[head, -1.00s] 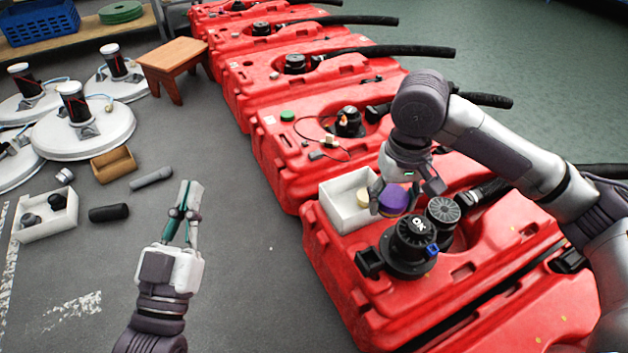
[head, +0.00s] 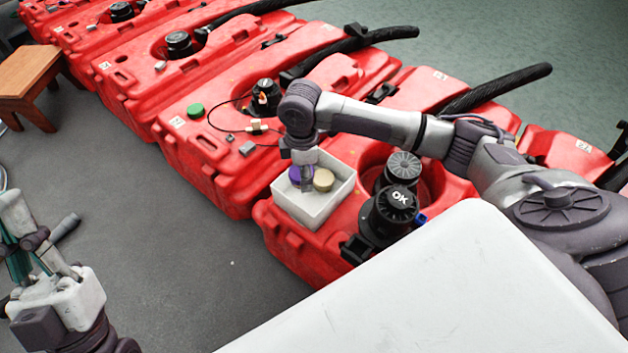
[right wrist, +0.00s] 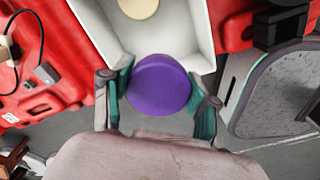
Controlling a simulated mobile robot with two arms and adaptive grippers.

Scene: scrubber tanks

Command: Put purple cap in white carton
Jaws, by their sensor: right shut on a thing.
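The white carton (head: 318,213) sits on top of a red tank, and a beige cap (head: 324,180) lies inside it. The purple cap (head: 295,175) is held by my right gripper (head: 303,180) at the carton's left part. In the right wrist view the purple cap (right wrist: 158,84) is between the two teal-padded fingers, overlapping the near side of the carton (right wrist: 198,35). I cannot tell how far the cap is above the carton floor. My left gripper (head: 32,245) is at the left edge, away from the carton, its fingertips partly unclear.
A black OK cap (head: 396,200) and a grey ribbed cap (head: 403,167) stand on the tank right of the carton. A green cap (head: 195,110) is on the tank behind. A wooden stool (head: 32,75) stands upper left. Grey floor lies open at lower left.

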